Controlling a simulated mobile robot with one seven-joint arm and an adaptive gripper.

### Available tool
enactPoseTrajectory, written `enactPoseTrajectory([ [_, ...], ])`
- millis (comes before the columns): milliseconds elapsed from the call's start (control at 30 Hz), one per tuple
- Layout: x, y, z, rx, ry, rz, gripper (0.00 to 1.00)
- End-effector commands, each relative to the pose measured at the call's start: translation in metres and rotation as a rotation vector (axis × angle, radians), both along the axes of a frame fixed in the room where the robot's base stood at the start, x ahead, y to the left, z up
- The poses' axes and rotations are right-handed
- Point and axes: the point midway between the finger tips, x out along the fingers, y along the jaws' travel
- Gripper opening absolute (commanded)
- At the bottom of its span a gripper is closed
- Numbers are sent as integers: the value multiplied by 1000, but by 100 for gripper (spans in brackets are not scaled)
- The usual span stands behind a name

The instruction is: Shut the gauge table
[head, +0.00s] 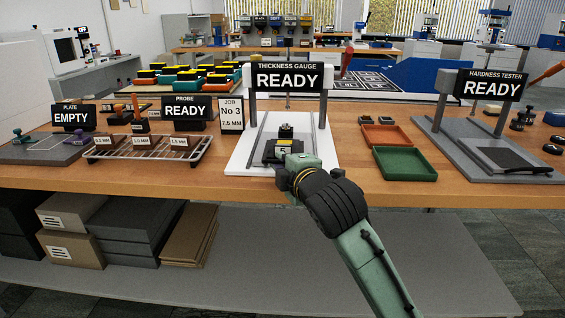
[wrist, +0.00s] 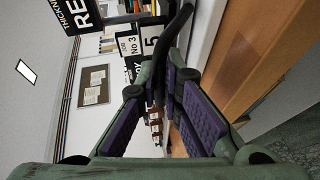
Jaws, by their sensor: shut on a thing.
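The thickness gauge (head: 288,75) is a white stand with two posts and a sign reading READY. A small dark block (head: 286,131) sits on the table. My gripper (head: 296,165) is at the table's front edge. In the wrist view, a black curved bar handle (wrist: 178,32) runs between the purple finger pads, and my gripper (wrist: 165,92) is shut on it. The exact contact is partly hidden by the fingers.
A slotted rack (head: 150,150) stands left of the gauge, with a job card (head: 231,115) behind it. Green (head: 405,163) and orange (head: 384,137) trays lie to the right, then the hardness tester (head: 490,84). The white base behind the table looks clear.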

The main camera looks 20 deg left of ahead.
Motion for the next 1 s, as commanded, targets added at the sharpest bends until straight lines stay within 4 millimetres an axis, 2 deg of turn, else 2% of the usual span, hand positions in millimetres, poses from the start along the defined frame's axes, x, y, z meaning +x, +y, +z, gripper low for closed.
enactPoseTrajectory([
  [167,-4,1,-2,-3,6,7,0],
  [200,-4,1,-3,-3,7,9,8],
  [500,-3,1,-2,-2,4,6,28],
  [833,-4,-1,-1,-2,3,4,28],
  [1000,-20,-14,4,0,0,3,28],
])
